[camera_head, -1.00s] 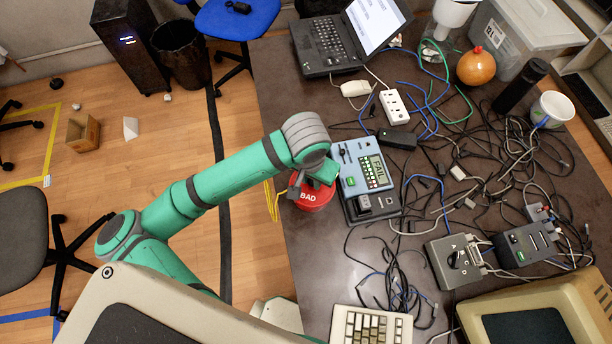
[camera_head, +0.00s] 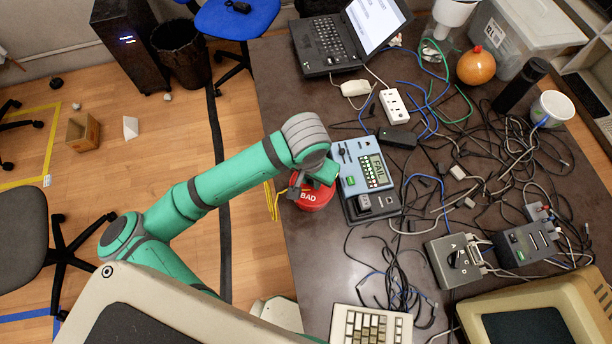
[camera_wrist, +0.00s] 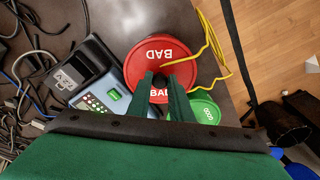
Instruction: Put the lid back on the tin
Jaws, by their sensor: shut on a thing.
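A round red lid marked BAD (camera_wrist: 160,48) fills the middle of the wrist view. My gripper (camera_wrist: 158,78) reaches over it, with its fingertips close together near its centre, shut on the lid. A second BAD label shows between the fingers. In the head view the red tin and lid (camera_head: 312,199) show as one red shape at the left table edge, partly under my gripper (camera_head: 312,182). My gripper and the viewing angle hide the seam, so I cannot tell whether the lid is seated or held just above the tin.
A green container marked GOOD (camera_wrist: 205,111) stands beside the red one. A yellow cable (camera_wrist: 213,50) loops along its right side. A blue tester reading FAIL (camera_head: 368,172) stands close on the right. Cables (camera_head: 480,190) cover much of the table.

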